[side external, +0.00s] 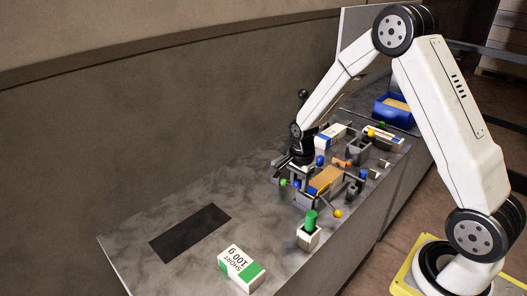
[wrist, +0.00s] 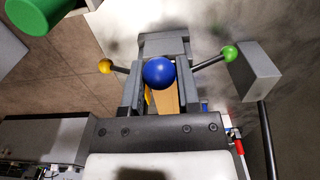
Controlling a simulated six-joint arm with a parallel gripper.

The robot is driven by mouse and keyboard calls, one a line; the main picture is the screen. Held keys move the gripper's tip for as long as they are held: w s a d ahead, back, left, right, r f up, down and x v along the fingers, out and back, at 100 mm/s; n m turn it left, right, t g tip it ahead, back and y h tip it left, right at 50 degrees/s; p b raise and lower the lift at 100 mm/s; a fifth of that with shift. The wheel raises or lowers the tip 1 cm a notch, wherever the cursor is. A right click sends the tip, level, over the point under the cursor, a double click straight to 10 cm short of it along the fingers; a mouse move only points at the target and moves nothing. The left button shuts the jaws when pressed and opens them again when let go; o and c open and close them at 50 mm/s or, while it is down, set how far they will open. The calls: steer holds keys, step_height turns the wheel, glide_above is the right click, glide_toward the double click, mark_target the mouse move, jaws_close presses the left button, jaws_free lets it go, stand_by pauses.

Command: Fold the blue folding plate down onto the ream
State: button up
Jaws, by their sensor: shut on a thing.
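My gripper (side external: 297,180) is low over the folding station, at its wall side. In the wrist view the jaws (wrist: 160,78) are closed in on either side of a blue ball knob (wrist: 159,70). A tan surface (wrist: 167,100) shows below the knob, and it also shows in the side view (side external: 327,177). I cannot tell whether it is the ream. A blue patch (side external: 317,189) lies beside the tan surface, possibly the blue folding plate. The plate's angle is largely hidden by my gripper and the station.
A green ball (wrist: 229,53) and a yellow ball (wrist: 105,66) on rods flank the jaws. A green cylinder (side external: 311,221) stands in a holder. A blue bin (side external: 393,109) is at the back.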

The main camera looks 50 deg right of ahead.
steer(key=shift+d+r, duration=0.25)
steer(key=shift+d, duration=0.2)
steer(key=shift+d+r, duration=0.1)
steer(key=shift+d, duration=0.15)
steer(key=shift+d+r, duration=0.1)
steer(key=shift+d, duration=0.15)
stand_by(0.4)
steer(key=o, duration=1.3)
steer(key=shift+c, duration=0.2)
steer(key=shift+r, duration=0.15)
step_height(320, 180, up, 7)
stand_by(0.4)
